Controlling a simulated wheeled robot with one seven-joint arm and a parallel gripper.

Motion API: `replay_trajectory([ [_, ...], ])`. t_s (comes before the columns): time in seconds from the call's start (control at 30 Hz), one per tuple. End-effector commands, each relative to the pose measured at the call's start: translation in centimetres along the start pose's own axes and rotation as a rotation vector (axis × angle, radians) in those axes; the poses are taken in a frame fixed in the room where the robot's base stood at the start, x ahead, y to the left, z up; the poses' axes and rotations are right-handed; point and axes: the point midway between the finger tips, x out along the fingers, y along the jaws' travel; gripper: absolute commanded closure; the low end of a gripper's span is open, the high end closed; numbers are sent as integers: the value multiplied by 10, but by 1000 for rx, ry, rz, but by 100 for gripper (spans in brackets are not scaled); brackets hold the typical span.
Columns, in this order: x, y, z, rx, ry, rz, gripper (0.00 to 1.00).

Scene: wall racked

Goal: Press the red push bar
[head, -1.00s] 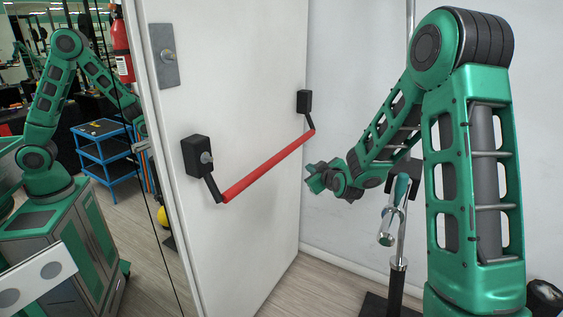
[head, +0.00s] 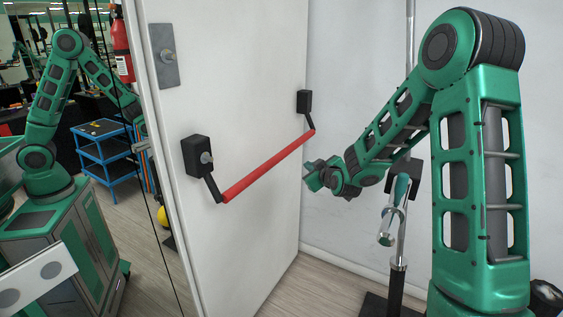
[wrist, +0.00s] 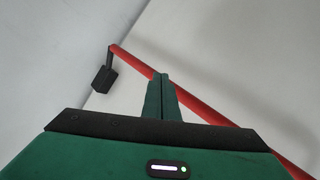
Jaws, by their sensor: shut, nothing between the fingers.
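The red push bar (head: 265,168) runs across the white door (head: 235,90) in the head view, held between two black end mounts. It slopes up to the right. In the wrist view the red push bar (wrist: 205,108) runs diagonally from upper left to lower right, behind the fingers. My gripper (head: 309,178) is just right of and below the bar's right end in the head view. In the wrist view my gripper (wrist: 161,80) is shut and empty, its fingertips overlapping the bar in the picture. I cannot tell whether they touch it.
A metal stand (head: 397,240) with a chrome and green handle is beside my forearm. A mirror on the left reflects a green robot, a blue shelf cart (head: 106,150) and a red extinguisher (head: 121,50). Floor (head: 305,285) in front of the door is clear.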

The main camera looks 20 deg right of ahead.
Motion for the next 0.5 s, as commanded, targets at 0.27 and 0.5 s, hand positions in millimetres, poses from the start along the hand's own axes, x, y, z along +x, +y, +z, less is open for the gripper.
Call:
replay_trajectory([
  [0.27, 25, -19, -19, 0, 2, -2, 100],
  [0.5, 42, -32, -32, 0, 2, -1, 100],
])
